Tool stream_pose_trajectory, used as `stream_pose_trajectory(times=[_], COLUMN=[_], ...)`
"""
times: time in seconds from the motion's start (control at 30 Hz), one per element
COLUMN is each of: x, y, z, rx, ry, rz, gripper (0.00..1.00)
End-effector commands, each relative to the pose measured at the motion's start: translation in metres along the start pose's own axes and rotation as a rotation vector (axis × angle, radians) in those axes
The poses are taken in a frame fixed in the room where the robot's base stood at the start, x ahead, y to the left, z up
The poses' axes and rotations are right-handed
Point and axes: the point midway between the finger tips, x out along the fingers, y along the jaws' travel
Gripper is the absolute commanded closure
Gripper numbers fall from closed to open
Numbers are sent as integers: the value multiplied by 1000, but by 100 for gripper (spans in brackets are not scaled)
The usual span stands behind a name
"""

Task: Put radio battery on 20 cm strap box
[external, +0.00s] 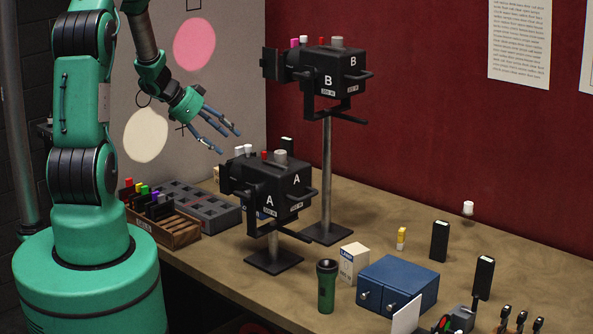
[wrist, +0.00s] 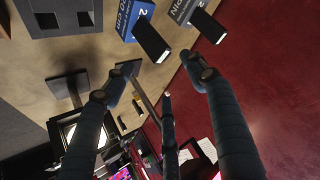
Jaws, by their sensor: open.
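My gripper (external: 215,135) is open and empty, high above the table, left of and above the black unit A (external: 265,180). In the wrist view its spread fingers (wrist: 160,88) have nothing between them. The wrist view shows a blue box with a "20 cm" label (wrist: 125,22), the strap box, with a black block with a pale end (wrist: 151,40) overlapping it. Another black block (wrist: 207,26) overlaps a grey box labelled "PIN" (wrist: 180,12). These blocks look like batteries; contact with the boxes cannot be told. A dark block with a green top (external: 287,145) shows behind unit A.
Black unit B (external: 335,75) stands on a tall post behind A. A grey slotted case (external: 205,208) and a wooden rack (external: 170,225) stand left. A blue drawer box (external: 397,285), a green cylinder (external: 327,287) and two black blocks (external: 440,241) (external: 483,277) stand right.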

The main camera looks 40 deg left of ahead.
Motion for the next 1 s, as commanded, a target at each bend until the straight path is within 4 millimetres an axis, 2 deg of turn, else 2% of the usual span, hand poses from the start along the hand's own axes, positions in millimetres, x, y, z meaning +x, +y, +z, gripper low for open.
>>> stream_pose_trajectory(times=[0.27, 0.37, 0.47, 0.57, 0.73, 0.87, 1.0], x=[-3, -8, -19, -35, -76, -114, -155], y=[-3, -8, -16, -24, -29, -22, -3], z=[-8, -22, -47, -79, -137, -173, -202], rx=[6, 15, 27, 37, 36, 11, -35], ry=[0, 0, -1, -3, -13, -27, -46], rz=[-20, -60, -128, -217, -393, -513, -617], gripper=[44, 44, 44, 44, 44, 44, 44])
